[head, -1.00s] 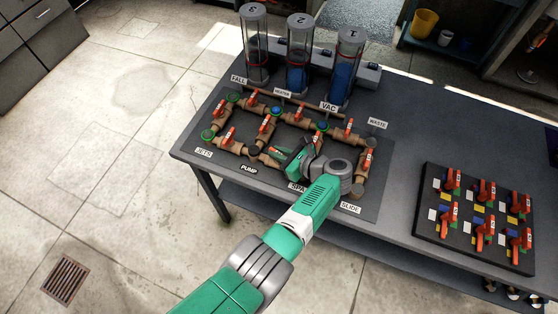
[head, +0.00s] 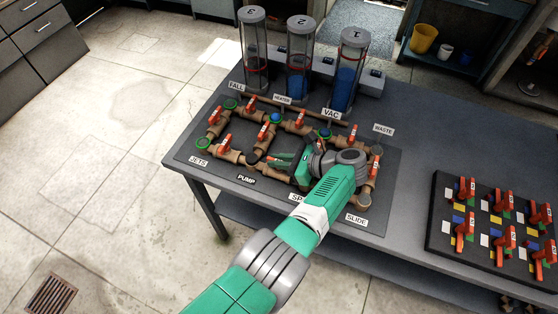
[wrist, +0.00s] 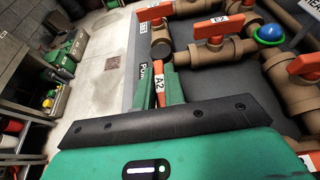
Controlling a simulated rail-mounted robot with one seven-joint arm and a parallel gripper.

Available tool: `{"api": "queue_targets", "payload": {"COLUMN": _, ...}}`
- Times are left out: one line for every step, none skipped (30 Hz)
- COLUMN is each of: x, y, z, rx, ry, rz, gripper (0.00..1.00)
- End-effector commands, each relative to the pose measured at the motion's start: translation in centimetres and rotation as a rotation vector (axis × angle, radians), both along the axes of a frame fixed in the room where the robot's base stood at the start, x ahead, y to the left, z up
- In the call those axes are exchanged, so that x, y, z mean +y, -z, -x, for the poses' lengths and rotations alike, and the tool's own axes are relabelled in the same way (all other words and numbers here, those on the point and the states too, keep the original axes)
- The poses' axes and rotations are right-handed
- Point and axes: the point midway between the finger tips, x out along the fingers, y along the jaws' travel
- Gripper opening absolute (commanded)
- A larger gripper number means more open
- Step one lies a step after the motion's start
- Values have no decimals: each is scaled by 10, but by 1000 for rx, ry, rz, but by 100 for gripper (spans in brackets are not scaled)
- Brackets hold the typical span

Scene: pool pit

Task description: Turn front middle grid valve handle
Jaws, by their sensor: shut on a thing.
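In the wrist view an orange valve handle marked A2 (wrist: 159,90) stands between my two green fingers. My gripper (wrist: 160,86) is shut on it. In the head view my gripper (head: 284,164) is low over the front middle of the pipe grid, by the PUMP and SPA labels. My wrist and fingers hide that handle and much of its valve there. Other orange handles on brown pipes surround it, such as the front left one (head: 225,141) and, in the wrist view, a nearby one (wrist: 218,27).
A black panel (head: 440,222) with several orange handles lies at the right of the grey table (head: 410,170). Green and blue knobs (head: 276,117) rise among the pipes.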

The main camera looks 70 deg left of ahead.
Motion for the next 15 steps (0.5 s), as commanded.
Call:
{"api": "queue_targets", "payload": {"x": 0, "y": 0, "z": 1, "rx": 0, "ry": -2, "rz": 0, "gripper": 0}}
{"api": "queue_targets", "payload": {"x": 0, "y": 0, "z": 1, "rx": 0, "ry": -2, "rz": 0, "gripper": 0}}
{"api": "queue_targets", "payload": {"x": 0, "y": 0, "z": 1, "rx": 0, "ry": -2, "rz": 0, "gripper": 0}}
{"api": "queue_targets", "payload": {"x": 0, "y": 0, "z": 1, "rx": 0, "ry": -2, "rz": 0, "gripper": 17}}
{"api": "queue_targets", "payload": {"x": 0, "y": 0, "z": 1, "rx": 0, "ry": -2, "rz": 0, "gripper": 23}}
{"api": "queue_targets", "payload": {"x": 0, "y": 0, "z": 1, "rx": 0, "ry": -2, "rz": 0, "gripper": 30}}
{"api": "queue_targets", "payload": {"x": 0, "y": 0, "z": 1, "rx": 0, "ry": -2, "rz": 0, "gripper": 33}}
{"api": "queue_targets", "payload": {"x": 0, "y": 0, "z": 1, "rx": 0, "ry": -2, "rz": 0, "gripper": 33}}
{"api": "queue_targets", "payload": {"x": 0, "y": 0, "z": 0, "rx": 0, "ry": -1, "rz": 0, "gripper": 33}}
{"api": "queue_targets", "payload": {"x": 0, "y": 0, "z": 0, "rx": 0, "ry": -1, "rz": 0, "gripper": 33}}
{"api": "queue_targets", "payload": {"x": 0, "y": 0, "z": 0, "rx": 0, "ry": -1, "rz": 0, "gripper": 33}}
{"api": "queue_targets", "payload": {"x": 0, "y": 0, "z": 0, "rx": 0, "ry": -1, "rz": 0, "gripper": 33}}
{"api": "queue_targets", "payload": {"x": 0, "y": 0, "z": 0, "rx": 0, "ry": -1, "rz": 0, "gripper": 33}}
{"api": "queue_targets", "payload": {"x": 0, "y": 0, "z": 0, "rx": 0, "ry": -1, "rz": 0, "gripper": 33}}
{"api": "queue_targets", "payload": {"x": -1, "y": -1, "z": -1, "rx": -1, "ry": 0, "rz": -1, "gripper": 33}}
